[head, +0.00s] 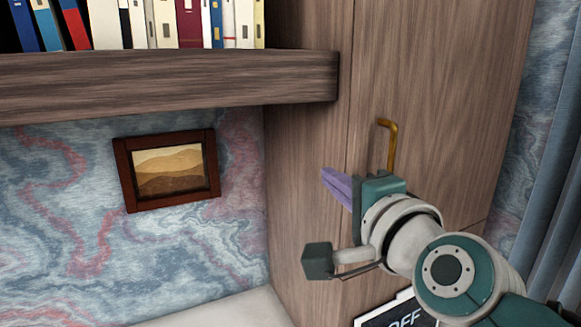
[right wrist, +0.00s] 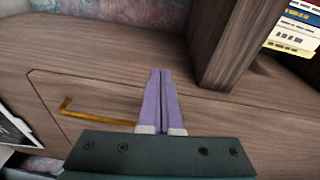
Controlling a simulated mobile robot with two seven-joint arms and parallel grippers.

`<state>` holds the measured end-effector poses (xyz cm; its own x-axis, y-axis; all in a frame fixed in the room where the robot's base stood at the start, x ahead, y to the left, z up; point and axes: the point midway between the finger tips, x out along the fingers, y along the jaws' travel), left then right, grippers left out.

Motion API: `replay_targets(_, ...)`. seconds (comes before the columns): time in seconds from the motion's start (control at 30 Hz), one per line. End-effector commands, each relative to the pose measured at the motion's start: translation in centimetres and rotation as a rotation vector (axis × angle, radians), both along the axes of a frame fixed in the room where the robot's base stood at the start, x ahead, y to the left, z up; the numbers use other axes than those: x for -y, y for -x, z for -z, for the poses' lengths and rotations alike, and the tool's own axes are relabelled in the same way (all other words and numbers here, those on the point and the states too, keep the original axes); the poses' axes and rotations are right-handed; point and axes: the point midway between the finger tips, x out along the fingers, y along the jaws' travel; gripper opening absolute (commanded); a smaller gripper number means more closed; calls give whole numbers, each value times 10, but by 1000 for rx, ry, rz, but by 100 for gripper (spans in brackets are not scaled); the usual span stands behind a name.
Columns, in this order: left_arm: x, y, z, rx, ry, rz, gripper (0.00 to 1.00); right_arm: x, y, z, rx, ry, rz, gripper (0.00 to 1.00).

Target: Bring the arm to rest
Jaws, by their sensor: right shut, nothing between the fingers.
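My right gripper (head: 324,173) is raised in front of the wooden cabinet, with its purple fingers pointing left in the head view. In the right wrist view its two fingers (right wrist: 160,72) lie together, shut and empty. My right arm comes in from the lower right of the head view. My left gripper is not in either view.
A wooden cabinet (head: 430,80) with a brass handle (head: 391,140) stands behind my right gripper. A shelf (head: 170,82) with a row of books (head: 190,22) is at upper left. A framed picture (head: 168,170) hangs below it. A dark sign (head: 400,312) is at the bottom.

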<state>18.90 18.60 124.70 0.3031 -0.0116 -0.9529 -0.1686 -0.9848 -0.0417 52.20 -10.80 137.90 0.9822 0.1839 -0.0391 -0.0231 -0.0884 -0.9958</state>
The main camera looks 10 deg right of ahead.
Motion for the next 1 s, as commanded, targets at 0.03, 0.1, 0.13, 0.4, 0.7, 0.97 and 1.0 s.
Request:
replay_targets(0.03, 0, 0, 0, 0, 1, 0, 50, -1, 13, 14, -37, 89, -36, 0)
replay_targets(0.1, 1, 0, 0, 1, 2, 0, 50, -3, 41, 38, -110, 272, -117, 0)
replay_targets(0.13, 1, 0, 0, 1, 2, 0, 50, -3, 56, 50, -150, 365, -161, 0)
replay_targets(0.4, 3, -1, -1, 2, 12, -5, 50, 33, 224, 130, -525, 1118, -611, 0)
replay_targets(0.7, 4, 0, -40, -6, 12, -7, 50, 76, 334, 90, -760, 1436, -926, 0)
replay_targets(0.97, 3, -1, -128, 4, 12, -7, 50, 75, 333, 5, -758, 1431, -923, 0)
replay_targets(1.0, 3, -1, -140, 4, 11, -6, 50, 75, 333, -7, -758, 1430, -923, 0)
